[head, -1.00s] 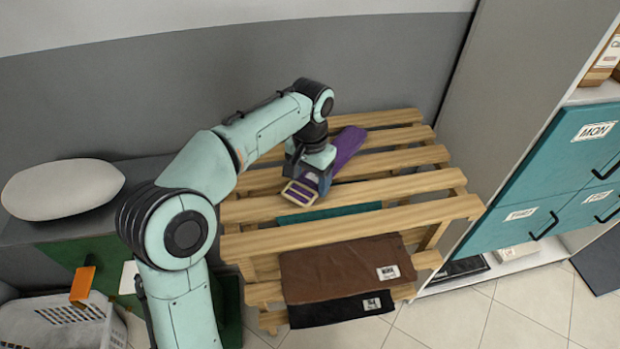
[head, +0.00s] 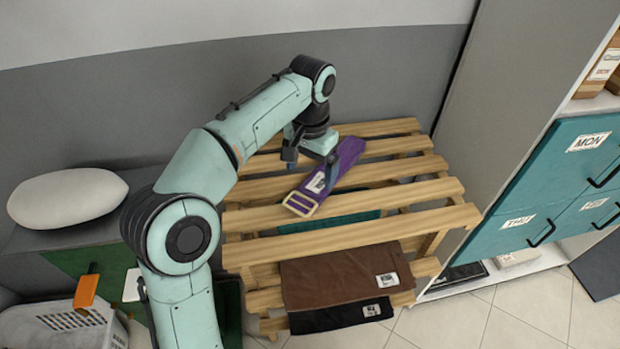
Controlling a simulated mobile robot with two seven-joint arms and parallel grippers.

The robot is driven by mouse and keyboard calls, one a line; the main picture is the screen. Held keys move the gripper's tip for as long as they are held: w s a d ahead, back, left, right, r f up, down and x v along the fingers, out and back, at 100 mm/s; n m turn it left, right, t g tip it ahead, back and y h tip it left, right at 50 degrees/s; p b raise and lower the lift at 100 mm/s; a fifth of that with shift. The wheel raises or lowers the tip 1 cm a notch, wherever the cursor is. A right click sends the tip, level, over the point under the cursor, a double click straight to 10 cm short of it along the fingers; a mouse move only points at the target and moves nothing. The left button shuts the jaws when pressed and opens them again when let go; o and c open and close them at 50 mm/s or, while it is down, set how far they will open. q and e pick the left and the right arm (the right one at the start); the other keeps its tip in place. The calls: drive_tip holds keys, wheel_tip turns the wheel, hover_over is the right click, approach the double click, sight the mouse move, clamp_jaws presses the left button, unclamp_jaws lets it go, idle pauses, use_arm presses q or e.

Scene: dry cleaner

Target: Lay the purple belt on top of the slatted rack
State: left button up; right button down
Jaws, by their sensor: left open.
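The purple belt (head: 349,154) lies on the top slats of the wooden slatted rack (head: 440,190), its buckle end toward the front left and a white tag near the buckle. My left gripper (head: 312,162) is just above the belt's left side, with its fingers apart; one finger shows beside the belt's edge and the other over it. The exact contact between fingers and belt is hard to tell. My right gripper is out of view.
Folded brown cloth (head: 345,277) and black cloth (head: 340,316) lie on the rack's lower shelf, with teal cloth (head: 330,222) under the top slats. Teal drawers (head: 560,180) stand at right. A grey cushion (head: 67,198) and white basket (head: 60,325) are at left.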

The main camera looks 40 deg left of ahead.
use_arm(q)
wheel_tip(320, 180, up, 5)
drive_tip(key=shift+r+p, duration=0.1)
drive_tip(key=shift+p, duration=0.6)
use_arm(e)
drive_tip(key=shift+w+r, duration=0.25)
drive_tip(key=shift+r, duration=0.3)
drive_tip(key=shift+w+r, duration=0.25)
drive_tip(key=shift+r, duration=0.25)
